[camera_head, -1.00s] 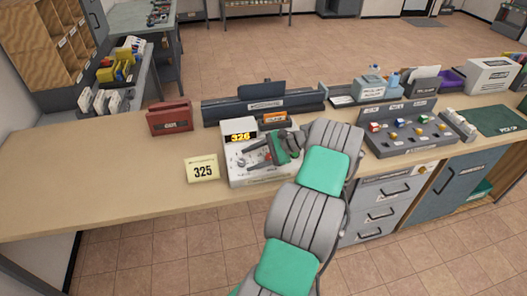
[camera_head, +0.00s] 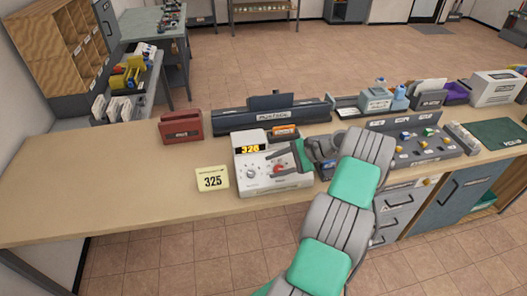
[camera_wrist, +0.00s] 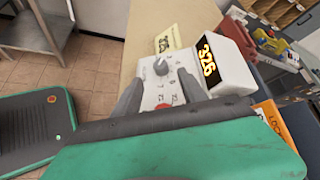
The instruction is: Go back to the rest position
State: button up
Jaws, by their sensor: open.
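My gripper (camera_head: 281,163) is at the end of my arm, over the right part of a white machine (camera_head: 247,186) with a lit 326 display (camera_head: 250,149). In the wrist view my gripper (camera_wrist: 158,88) shows two grey fingers, apart and with nothing held between them. The machine's panel (camera_wrist: 180,72), a dark knob (camera_wrist: 160,67) and part of a red button (camera_wrist: 164,106) show between and beyond the fingers. The display (camera_wrist: 207,59) also reads 326 there. Whether the fingers touch the machine cannot be told. My wrist hides part of the machine's right side.
A yellow 325 card (camera_head: 212,180) stands left of the machine on the wooden counter (camera_head: 110,190). Behind are a red holder (camera_head: 181,128) and a long dark rack (camera_head: 270,117). A grey tray of small blocks (camera_head: 425,148) lies right. The counter's left part is clear.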

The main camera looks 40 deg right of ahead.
jog(key=shift+w+r, duration=0.1)
jog(key=w+a+r+n, duration=0.1)
jog(key=a, duration=0.1)
jog(key=w+a+r+n+g+h, duration=0.1)
jog(key=w+a+r, duration=0.1)
jog(key=w+a+r+n+g+b, duration=0.1)
jog(key=a+n, duration=0.1)
jog(key=a, duration=0.1)
jog(key=shift+w+r+h, duration=0.35)
jog(key=shift+h, duration=0.05)
jog(key=s+a+r+n+g+h+b, duration=0.1)
jog(key=a+r+n+h, duration=0.35)
jog(key=a, duration=0.75)
jog(key=s+a+r+n+h+b, duration=0.1)
jog(key=s+a+n, duration=0.3)
jog(key=s, duration=0.4)
jog(key=s+a+r+n+h+b, duration=0.1)
jog(key=s+a+r+n+h, duration=0.1)
jog(key=s+a+n, duration=0.3)
jog(key=s+n, duration=0.1)
jog(key=s, duration=0.3)
jog(key=shift+s+a+r, duration=0.15)
jog(key=shift+a, duration=0.15)
